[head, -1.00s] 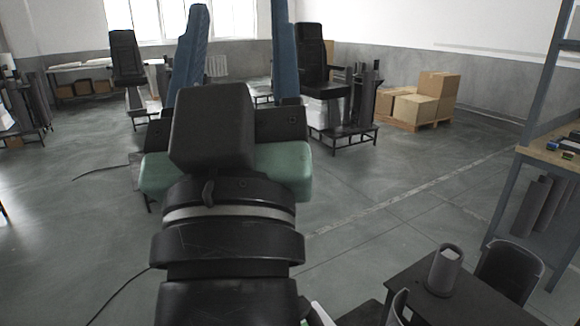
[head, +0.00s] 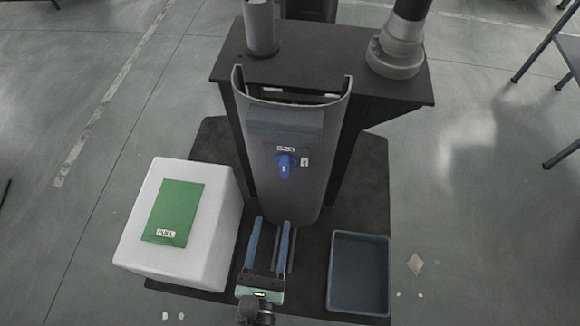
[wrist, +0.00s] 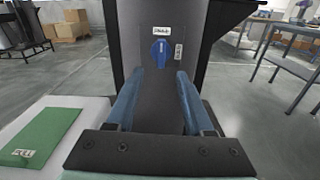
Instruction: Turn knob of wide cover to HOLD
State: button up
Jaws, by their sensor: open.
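The wide cover (head: 290,190) is a tall, curved dark grey panel standing upright against a black table frame. A blue knob (head: 284,166) sits on its front, with one small white label above it and another to its right. The knob's handle looks roughly vertical; the label writing is too small to read for certain. In the wrist view the knob (wrist: 160,52) shows beyond and above the fingers. My gripper (head: 271,222) has two blue fingers, apart and empty, in front of the cover's lower part and below the knob. I cannot tell whether the fingertips touch the cover.
A white box (head: 218,215) with a green labelled panel (head: 179,205) on top stands left of my gripper. An empty dark blue tray (head: 358,233) lies to the right. The black table (head: 340,68) behind carries grey cylindrical columns. Open floor lies on both sides.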

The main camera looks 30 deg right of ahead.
aim_at(284, 172)
jog(key=shift+n, duration=0.4)
jog(key=x, duration=1.2)
jog(key=shift+w+d+f, duration=0.15)
jog(key=shift+d+f, duration=0.05)
jog(key=shift+f, duration=0.1)
jog(key=shift+c, duration=0.3)
grip_shut()
